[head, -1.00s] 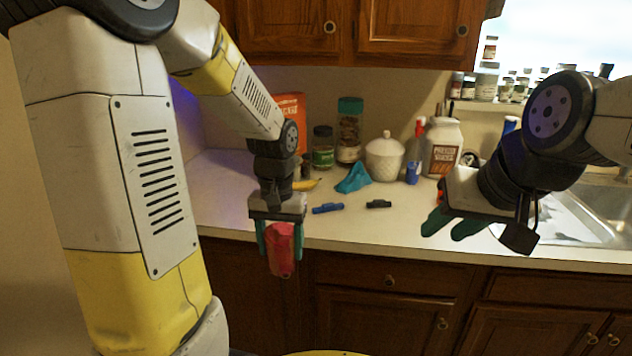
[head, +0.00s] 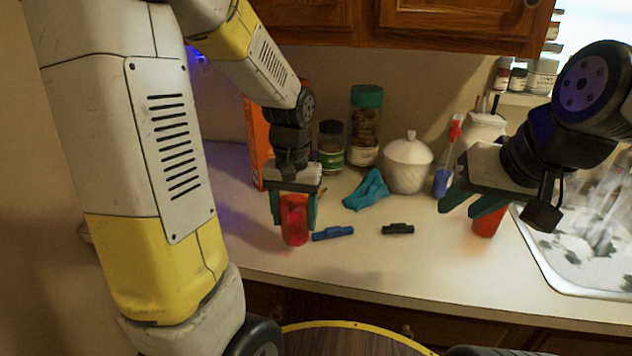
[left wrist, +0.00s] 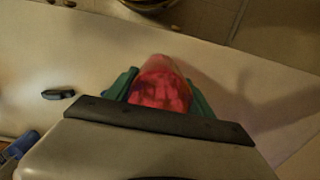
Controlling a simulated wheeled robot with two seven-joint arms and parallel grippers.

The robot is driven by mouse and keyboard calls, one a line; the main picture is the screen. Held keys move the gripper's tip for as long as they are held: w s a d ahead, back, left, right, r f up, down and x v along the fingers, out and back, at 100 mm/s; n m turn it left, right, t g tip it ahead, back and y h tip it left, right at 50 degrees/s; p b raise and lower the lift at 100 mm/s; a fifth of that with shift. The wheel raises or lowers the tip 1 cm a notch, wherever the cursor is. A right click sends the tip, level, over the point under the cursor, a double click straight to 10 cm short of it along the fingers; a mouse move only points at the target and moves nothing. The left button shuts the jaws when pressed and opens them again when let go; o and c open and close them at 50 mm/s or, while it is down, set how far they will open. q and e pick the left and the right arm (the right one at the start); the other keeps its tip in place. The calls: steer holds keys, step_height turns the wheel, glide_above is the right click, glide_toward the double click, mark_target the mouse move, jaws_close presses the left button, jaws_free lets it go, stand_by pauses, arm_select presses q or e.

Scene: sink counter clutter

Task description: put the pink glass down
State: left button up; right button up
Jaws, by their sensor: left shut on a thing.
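The pink glass (head: 294,222) is a red-pink cup between the green fingers of my left gripper (head: 294,210), which is shut on it. It is over the left part of the counter, roughly upright in the head view; whether its base touches the counter I cannot tell. It also shows between the fingers in the left wrist view (left wrist: 160,88), with the counter around it.
A blue clip (head: 333,233) and a black clip (head: 398,229) lie right of the glass. A teal cloth (head: 367,190), white lidded jar (head: 408,165) and spice jars (head: 365,125) stand behind. An orange-red object (head: 487,222) is partly hidden by my right gripper. The front counter is clear.

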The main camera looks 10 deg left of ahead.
arm_select(q)
steer(key=shift+w+a+f, duration=0.85)
steer(key=shift+w+a, duration=0.55)
steer(key=shift+w, duration=0.8)
steer(key=shift+w+a+f, duration=0.8)
steer(key=shift+w+a, duration=0.6)
steer(key=shift+w, duration=0.85)
steer(key=shift+w+a+f, duration=0.85)
steer(key=shift+w+a, duration=0.55)
steer(key=shift+w, duration=0.8)
steer(key=shift+f, duration=0.1)
steer(key=o, duration=1.6)
steer(key=shift+c, duration=0.2)
